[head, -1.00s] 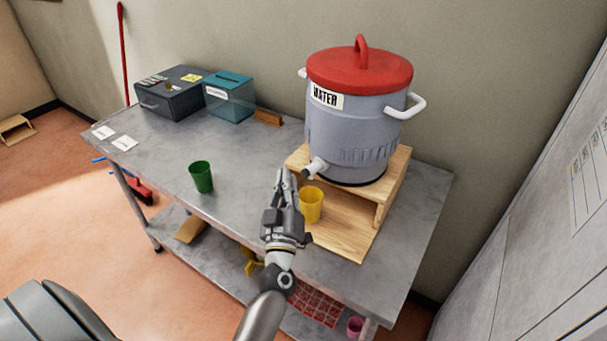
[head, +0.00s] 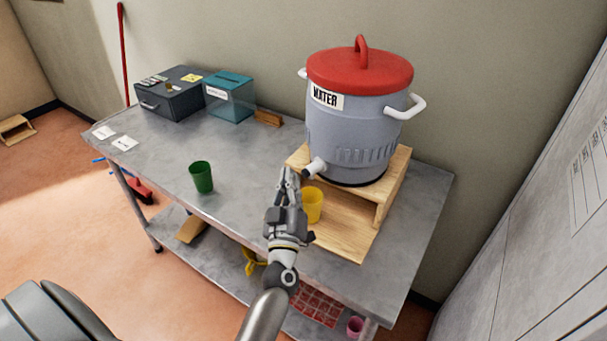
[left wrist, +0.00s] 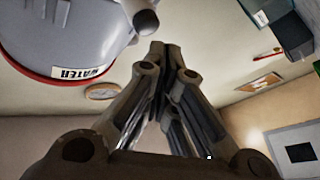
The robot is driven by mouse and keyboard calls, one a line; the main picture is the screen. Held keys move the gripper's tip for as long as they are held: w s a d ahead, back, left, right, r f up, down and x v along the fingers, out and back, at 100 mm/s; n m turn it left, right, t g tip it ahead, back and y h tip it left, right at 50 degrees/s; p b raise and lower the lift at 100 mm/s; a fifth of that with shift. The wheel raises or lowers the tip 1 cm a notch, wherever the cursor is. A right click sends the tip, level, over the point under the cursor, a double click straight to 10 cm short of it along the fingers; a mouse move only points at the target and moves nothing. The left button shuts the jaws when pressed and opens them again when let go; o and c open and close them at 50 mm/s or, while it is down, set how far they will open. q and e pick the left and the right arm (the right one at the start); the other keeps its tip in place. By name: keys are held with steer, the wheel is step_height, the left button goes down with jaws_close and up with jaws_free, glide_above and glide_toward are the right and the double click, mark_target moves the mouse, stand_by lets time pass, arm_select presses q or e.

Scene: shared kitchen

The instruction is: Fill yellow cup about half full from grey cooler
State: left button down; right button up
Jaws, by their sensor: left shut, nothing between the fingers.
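The grey cooler (head: 345,135) with a red lid and a "WATER" label stands on a wooden stand; its white spigot (head: 314,168) points toward the front left. The yellow cup (head: 313,206) stands upright on the stand's low board, just below and in front of the spigot. Its inside is too small to read for water. My left gripper (head: 288,174) is shut and empty, left of the cup, its fingertips just left of the spigot. In the left wrist view the shut fingers (left wrist: 166,52) are close beside the spigot (left wrist: 145,20). My right gripper is out of view.
A green cup (head: 201,177) stands on the grey metal table (head: 245,205) left of my gripper. A dark cash box (head: 170,92) and a teal box (head: 229,97) sit at the back left. The wooden stand (head: 362,240) extends under the cup. A wall is behind.

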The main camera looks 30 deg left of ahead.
arm_select(q)
steer(key=shift+w, duration=0.15)
stand_by(0.5)
steer(key=shift+w+d, duration=0.15)
steer(key=shift+w, duration=0.1)
steer(key=shift+w+d, duration=0.15)
steer(key=shift+w, duration=0.35)
stand_by(3.3)
stand_by(0.4)
steer(key=shift+s+a+p, duration=0.3)
steer(key=shift+s+p, duration=0.2)
steer(key=shift+s, duration=0.4)
steer(key=shift+s+a+p, duration=0.2)
steer(key=shift+s+a, duration=0.05)
steer(key=shift+s, duration=0.55)
steer(key=shift+s+a+p, duration=0.2)
steer(key=shift+s+a, duration=0.1)
steer(key=shift+s, duration=0.5)
steer(key=shift+s+a+p, duration=0.2)
steer(key=shift+s+a, duration=0.05)
steer(key=shift+s, duration=0.55)
steer(key=shift+d, duration=0.1)
